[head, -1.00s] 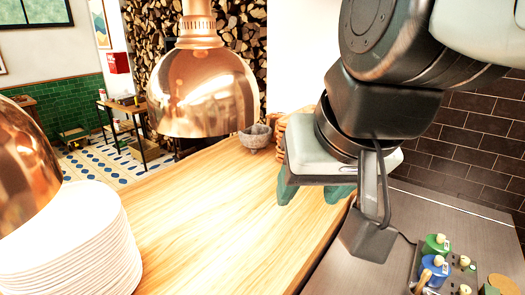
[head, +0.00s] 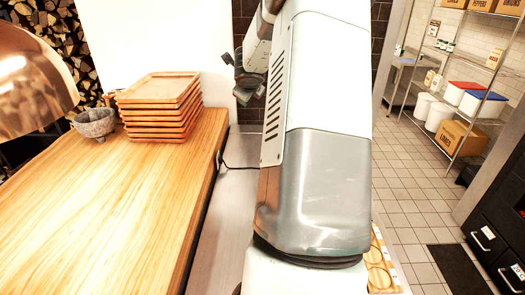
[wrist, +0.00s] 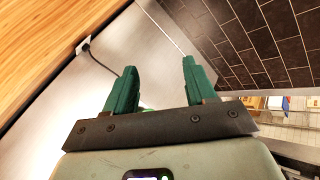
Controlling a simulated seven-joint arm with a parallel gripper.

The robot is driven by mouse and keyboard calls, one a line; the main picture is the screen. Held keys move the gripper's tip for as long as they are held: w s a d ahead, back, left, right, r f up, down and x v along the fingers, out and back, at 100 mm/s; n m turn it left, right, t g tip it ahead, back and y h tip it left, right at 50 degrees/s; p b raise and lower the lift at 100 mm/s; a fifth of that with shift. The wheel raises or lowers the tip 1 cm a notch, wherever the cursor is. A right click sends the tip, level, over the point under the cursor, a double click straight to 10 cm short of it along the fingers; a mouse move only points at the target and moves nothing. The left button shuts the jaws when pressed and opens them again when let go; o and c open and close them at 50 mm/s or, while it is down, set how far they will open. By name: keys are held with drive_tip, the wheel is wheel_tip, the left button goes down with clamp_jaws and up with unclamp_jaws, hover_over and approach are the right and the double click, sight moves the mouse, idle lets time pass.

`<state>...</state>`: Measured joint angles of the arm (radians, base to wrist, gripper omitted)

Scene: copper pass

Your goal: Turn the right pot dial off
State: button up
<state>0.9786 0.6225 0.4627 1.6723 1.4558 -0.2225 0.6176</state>
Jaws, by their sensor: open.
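My gripper (wrist: 160,68) shows in the wrist view with its two green fingers spread apart and nothing between the tips. It hangs above a grey metal counter (wrist: 135,45). No pot dial can be made out in either current view. A small bright green bit (wrist: 147,108) shows between the finger bases in the wrist view, mostly hidden by the gripper; I cannot tell what it is. In the head view my own arm covers the middle, and the fingers cannot be made out.
A wooden counter (head: 110,200) lies left of the metal strip, with stacked wooden trays (head: 158,105) and a stone bowl (head: 94,123). A copper lamp (head: 35,80) hangs at left. Shelving (head: 465,95) stands at right beyond a tiled floor (head: 415,195). A dark brick wall (wrist: 260,40) borders the metal counter.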

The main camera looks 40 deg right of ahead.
drive_tip(key=s+d+f+m+g+y, duration=0.1)
drive_tip(key=s+d+f+m+g, duration=0.2)
drive_tip(key=s+d+f+m, duration=0.65)
drive_tip(key=s+d+f+m+g+y, duration=0.1)
drive_tip(key=s+d+f+m+g, duration=0.35)
drive_tip(key=s+f, duration=0.6)
drive_tip(key=shift+m+t, duration=0.4)
drive_tip(key=shift+t, duration=0.55)
drive_tip(key=x, duration=0.7)
drive_tip(key=w+x, duration=0.1)
drive_tip(key=x, duration=0.3)
drive_tip(key=shift+f, duration=0.2)
clamp_jaws()
